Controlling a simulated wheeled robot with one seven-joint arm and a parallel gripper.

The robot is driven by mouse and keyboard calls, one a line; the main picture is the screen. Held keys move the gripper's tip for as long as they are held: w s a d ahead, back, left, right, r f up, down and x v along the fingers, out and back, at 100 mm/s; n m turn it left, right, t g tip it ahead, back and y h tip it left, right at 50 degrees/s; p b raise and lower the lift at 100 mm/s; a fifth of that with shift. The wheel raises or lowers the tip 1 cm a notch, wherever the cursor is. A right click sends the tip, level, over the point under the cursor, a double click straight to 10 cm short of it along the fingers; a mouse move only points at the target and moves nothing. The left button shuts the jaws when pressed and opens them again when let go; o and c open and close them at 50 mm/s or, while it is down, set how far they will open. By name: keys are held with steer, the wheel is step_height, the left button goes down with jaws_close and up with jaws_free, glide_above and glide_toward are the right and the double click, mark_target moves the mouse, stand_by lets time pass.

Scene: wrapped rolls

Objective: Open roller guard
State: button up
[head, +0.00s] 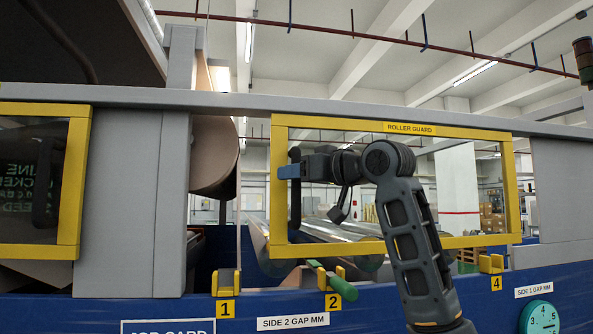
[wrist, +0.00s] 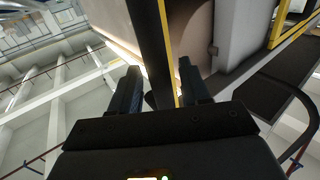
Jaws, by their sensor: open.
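The roller guard is a clear panel in a yellow frame (head: 400,128), labelled "ROLLER GUARD", in the head view. It looks closed, in line with the grey rail above it. A dark upright handle (head: 295,212) stands at its left side. My gripper (head: 290,171) is at the handle's upper half, its fingertips overlapping the handle in the head view. In the wrist view my gripper (wrist: 158,85) is open, and a dark bar (wrist: 150,40), seemingly the handle, runs between the two fingers. I cannot tell whether either finger touches it.
Shiny rollers (head: 320,232) lie behind the guard. A second yellow-framed panel (head: 83,180) is at the left. A teal dial (head: 537,318) is at the lower right.

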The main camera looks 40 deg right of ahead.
steer(key=shift+w, duration=0.15)
steer(key=shift+c, duration=0.3)
jaws_close()
